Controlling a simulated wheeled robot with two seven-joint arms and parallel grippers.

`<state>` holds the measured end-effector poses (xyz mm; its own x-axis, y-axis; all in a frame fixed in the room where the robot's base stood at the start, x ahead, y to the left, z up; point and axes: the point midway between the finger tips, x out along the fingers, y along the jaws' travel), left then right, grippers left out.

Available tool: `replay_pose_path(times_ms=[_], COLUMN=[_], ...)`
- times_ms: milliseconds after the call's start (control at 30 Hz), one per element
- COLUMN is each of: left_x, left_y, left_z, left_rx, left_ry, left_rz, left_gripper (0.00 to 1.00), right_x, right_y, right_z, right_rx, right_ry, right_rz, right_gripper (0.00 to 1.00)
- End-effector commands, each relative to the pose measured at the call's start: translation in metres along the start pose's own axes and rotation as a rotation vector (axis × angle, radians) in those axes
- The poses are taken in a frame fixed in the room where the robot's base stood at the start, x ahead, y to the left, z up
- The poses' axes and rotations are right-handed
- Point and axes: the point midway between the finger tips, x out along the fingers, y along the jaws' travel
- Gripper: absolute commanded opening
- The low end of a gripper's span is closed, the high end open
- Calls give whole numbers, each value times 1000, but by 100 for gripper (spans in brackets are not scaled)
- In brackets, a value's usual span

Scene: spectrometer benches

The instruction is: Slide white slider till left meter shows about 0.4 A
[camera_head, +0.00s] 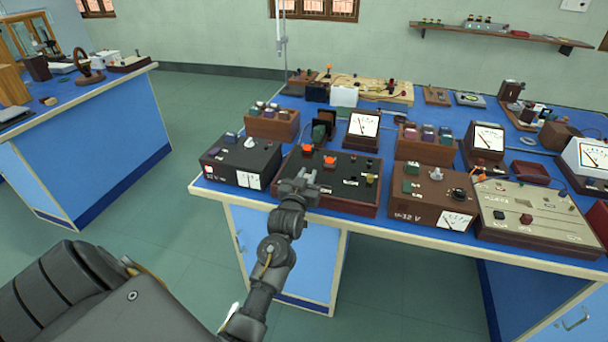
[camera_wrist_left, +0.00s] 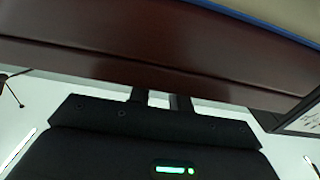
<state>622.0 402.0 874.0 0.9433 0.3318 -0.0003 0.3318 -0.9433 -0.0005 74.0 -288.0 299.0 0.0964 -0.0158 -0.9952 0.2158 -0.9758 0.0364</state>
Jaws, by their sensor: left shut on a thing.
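My left gripper (camera_head: 299,184) is at the front left part of a black-topped panel box (camera_head: 345,168) with orange knobs. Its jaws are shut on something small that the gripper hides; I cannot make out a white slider. In the left wrist view the gripper's fingers (camera_wrist_left: 160,101) reach to a dark brown wooden wall (camera_wrist_left: 150,60), and their tips are hidden. A white-faced meter (camera_head: 364,124) stands behind the panel box, and another meter (camera_head: 488,138) stands further right. Their needle readings are too small to tell. My right gripper is not in view.
A black supply box (camera_head: 240,160) is close on the left. A brown supply box (camera_head: 430,194) is close on the right, with a beige panel (camera_head: 537,213) beyond it. Wooden racks of small blocks stand behind. The floor in front of the blue bench is free.

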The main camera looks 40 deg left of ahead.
Motion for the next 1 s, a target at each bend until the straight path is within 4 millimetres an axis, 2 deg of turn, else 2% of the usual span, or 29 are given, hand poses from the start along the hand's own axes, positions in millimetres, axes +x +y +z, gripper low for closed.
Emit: replay_pose_path(times_ms=[67, 100, 233, 500, 633, 1000], left_x=[0, 0, 0, 0, -10, -80], left_y=[1, 1, 1, 1, 2, 1], left_z=[0, 0, 0, 0, 1, 2], left_rx=[-1, -1, -1, -1, -1, -3], left_ry=[1, 1, 1, 0, -1, -1], left_rz=[1, 2, 2, 2, 3, 2], left_gripper=[0, 25, 42, 42, 42, 42], right_x=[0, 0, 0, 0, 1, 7], right_y=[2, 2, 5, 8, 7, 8], right_z=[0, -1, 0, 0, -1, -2], right_rx=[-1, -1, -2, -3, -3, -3], right_ry=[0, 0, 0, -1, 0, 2], right_rz=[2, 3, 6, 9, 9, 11], right_gripper=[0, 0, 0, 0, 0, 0])
